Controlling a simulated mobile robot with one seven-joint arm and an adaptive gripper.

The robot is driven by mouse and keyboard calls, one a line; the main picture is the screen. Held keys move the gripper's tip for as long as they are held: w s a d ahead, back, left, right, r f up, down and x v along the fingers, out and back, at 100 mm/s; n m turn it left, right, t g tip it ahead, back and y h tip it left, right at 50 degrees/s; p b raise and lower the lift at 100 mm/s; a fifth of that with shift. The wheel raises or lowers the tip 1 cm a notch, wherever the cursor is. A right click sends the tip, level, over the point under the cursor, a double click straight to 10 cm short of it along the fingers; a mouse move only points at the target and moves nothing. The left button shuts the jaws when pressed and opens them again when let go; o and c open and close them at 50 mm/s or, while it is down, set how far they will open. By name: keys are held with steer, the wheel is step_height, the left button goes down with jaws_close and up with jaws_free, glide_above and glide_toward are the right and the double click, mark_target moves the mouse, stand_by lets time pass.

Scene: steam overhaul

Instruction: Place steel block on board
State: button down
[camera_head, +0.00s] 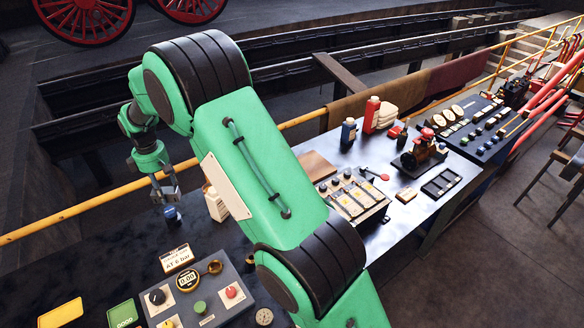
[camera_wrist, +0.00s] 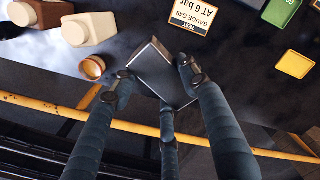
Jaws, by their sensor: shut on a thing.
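The steel block (camera_wrist: 152,72) is a smooth, dark grey piece with a bright edge, held tilted in the wrist view. My gripper (camera_wrist: 150,85) is shut on it, with fingers at its left and right and another below it; they hide part of its sides. In the head view my gripper (camera_head: 168,192) is at the left, over the far edge of the bench. The block is too small there to make out clearly. A flat brown board (camera_head: 317,166) lies on the bench to the right, beyond my arm, with its near part partly hidden.
A yellow rail (camera_head: 100,205) runs along the bench's far side. A gauge sign (camera_head: 177,258) and a control panel (camera_head: 205,290) are near. A switch box (camera_head: 352,196) stands beside the board.

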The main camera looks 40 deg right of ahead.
steer(key=w+d+m, duration=0.2)
steer(key=d, duration=0.7)
steer(key=w+d+m, duration=0.1)
steer(key=w+d, duration=0.2)
steer(key=d, duration=0.6)
steer(key=m+p, duration=0.1)
steer(key=m, duration=0.8)
glide_above(318, 172)
step_height(318, 172, down, 11)
steer(key=shift+a, duration=0.2)
steer(key=shift+f, duration=0.1)
steer(key=shift+f+p, duration=0.3)
steer(key=shift+f, duration=2.7)
steer(key=shift+f, duration=1.9)
